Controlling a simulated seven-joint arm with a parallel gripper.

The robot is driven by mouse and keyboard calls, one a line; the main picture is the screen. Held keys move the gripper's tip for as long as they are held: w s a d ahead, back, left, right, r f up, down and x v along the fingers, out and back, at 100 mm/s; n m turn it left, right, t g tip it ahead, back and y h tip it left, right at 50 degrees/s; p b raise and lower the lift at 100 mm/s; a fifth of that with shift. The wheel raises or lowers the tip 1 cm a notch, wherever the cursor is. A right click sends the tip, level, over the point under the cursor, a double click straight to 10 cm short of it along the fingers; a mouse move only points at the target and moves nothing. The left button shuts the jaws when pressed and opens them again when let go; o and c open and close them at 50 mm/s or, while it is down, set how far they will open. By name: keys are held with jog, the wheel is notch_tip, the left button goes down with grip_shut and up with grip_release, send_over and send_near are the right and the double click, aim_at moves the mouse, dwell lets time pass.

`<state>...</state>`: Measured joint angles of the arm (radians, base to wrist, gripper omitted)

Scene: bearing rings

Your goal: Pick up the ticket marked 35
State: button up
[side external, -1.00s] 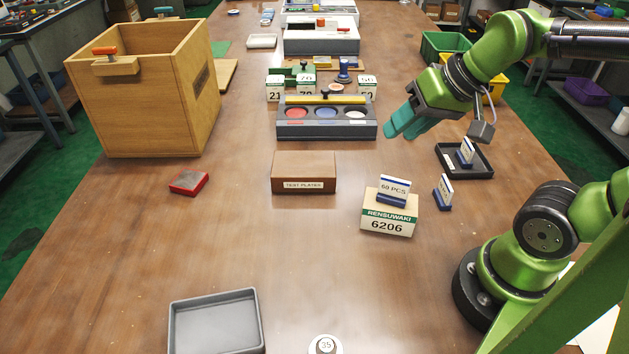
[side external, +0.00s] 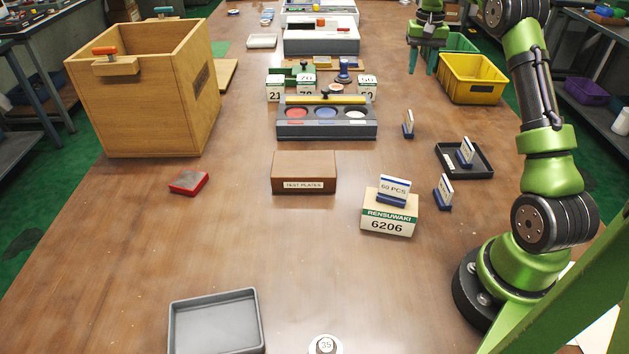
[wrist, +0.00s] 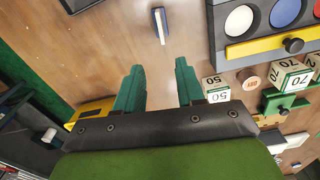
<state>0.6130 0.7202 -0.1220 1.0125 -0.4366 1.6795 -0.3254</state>
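A round white piece (side external: 326,345) marked 35 is partly cut off at the bottom edge of the side external view. Small upright tickets on blue bases stand at the right: one marked 60 PCS (side external: 394,188) on the Rensuwaki 6206 box (side external: 389,217), one beside that box (side external: 443,192), one in a black tray (side external: 466,152) and one farther back (side external: 408,124). The last three are too edge-on to read. My gripper (side external: 423,62) is open and empty above the far right of the table. In the wrist view a ticket (wrist: 160,25) lies ahead of the open fingers (wrist: 158,88).
The black tray (side external: 482,174), a yellow bin (side external: 472,92) and a green bin (side external: 453,45) are at the right. A three-disc holder (side external: 290,130), number blocks and a brown Test Plates box (side external: 304,170) fill the middle.

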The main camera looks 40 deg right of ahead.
jog(key=r, duration=0.1)
send_near(411, 115)
jog(key=f, duration=0.5)
jog(key=shift+w+d+f, duration=0.1)
jog(key=shift+w+d, duration=0.05)
jog(key=shift+d, duration=0.15)
jog(key=f, duration=0.5)
jog(key=shift+s+a+f, duration=0.15)
jog(key=shift+s+f, duration=0.05)
jog(key=shift+f, duration=0.1)
grip_shut()
